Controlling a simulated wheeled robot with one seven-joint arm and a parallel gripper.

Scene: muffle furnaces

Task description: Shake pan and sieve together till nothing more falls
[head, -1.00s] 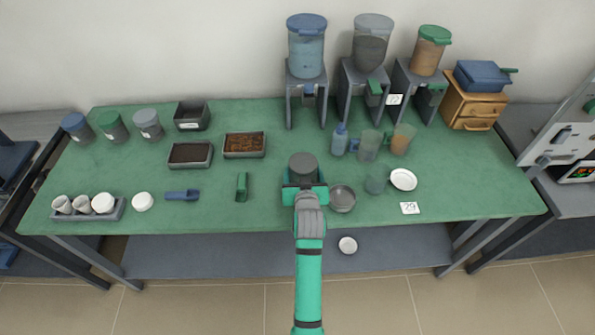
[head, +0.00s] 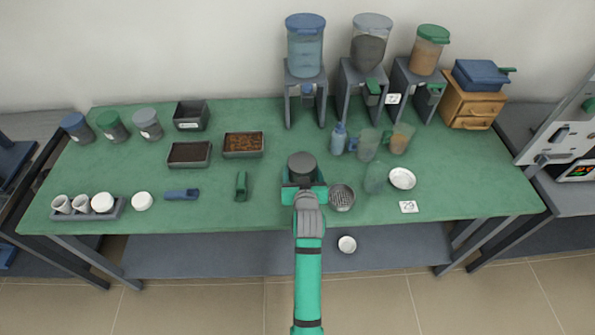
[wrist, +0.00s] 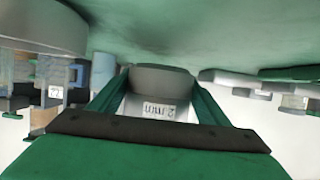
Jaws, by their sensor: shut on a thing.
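My gripper (head: 304,186) is shut on a grey round vessel (head: 302,166) with a dark top, held over the middle of the table. In the wrist view the vessel (wrist: 160,85) sits between the green fingers, and its label, upside down, seems to read 2 mm. I cannot tell whether it is the sieve alone or sieve and pan stacked, nor whether it touches the table. A round grey dish (head: 342,198) with a speckled, mesh-like inside stands just right of my gripper. Its wall (wrist: 40,30) fills the upper left of the wrist view. No falling grains are visible.
A white dish (head: 402,179), a clear greenish cup (head: 375,179) and a number card (head: 408,207) lie to the right. Dispensers (head: 305,65) stand behind. Soil trays (head: 243,144) and a green scoop (head: 241,186) lie left. The table's front edge is close.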

